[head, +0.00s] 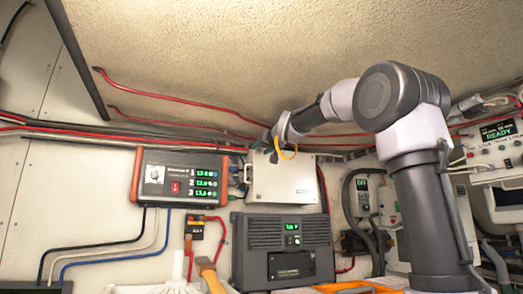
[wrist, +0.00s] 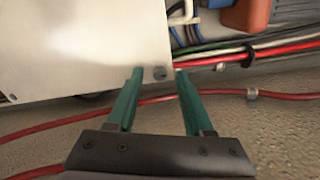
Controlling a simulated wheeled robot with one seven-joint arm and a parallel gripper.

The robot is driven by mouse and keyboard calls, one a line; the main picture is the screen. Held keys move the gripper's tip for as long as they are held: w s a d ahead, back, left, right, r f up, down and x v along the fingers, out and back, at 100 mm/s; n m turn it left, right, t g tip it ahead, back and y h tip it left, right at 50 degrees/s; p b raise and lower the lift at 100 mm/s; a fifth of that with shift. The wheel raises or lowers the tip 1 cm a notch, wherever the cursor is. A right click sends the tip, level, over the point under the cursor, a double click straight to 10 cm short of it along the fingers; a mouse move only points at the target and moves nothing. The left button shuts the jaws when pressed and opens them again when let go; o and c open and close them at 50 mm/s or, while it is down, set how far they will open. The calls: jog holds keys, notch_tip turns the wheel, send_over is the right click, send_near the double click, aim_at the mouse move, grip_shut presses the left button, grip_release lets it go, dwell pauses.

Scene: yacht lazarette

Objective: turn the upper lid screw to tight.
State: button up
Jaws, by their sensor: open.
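The white box lid (head: 285,183) is on the back wall, and its corner also fills the upper left of the wrist view (wrist: 75,45). A small round grey screw (wrist: 160,73) sits in that corner, between the two fingertips in the picture. My gripper (wrist: 156,76) has two green fingers, apart and empty, one on either side of the screw. Whether the fingers touch the lid cannot be told. In the head view my gripper (head: 271,150) is at the box's upper left, and the screw is too small or hidden there.
A charger with green readouts (head: 180,178) hangs left of the box. A dark grey unit (head: 285,250) stands below it. Red cables run close to the lid's edge, one (wrist: 80,119) passing beneath the fingers in the wrist view. An orange part (wrist: 247,14) is at the upper right.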

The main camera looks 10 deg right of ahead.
jog(key=shift+w, duration=0.1)
grip_shut()
dwell(0.3)
jog(key=m, duration=0.8)
jog(key=shift+d+m, duration=0.1)
jog(key=shift+m, duration=0.2)
jog(key=m, duration=0.9)
jog(key=shift+f, duration=0.1)
jog(key=shift+m, duration=0.3)
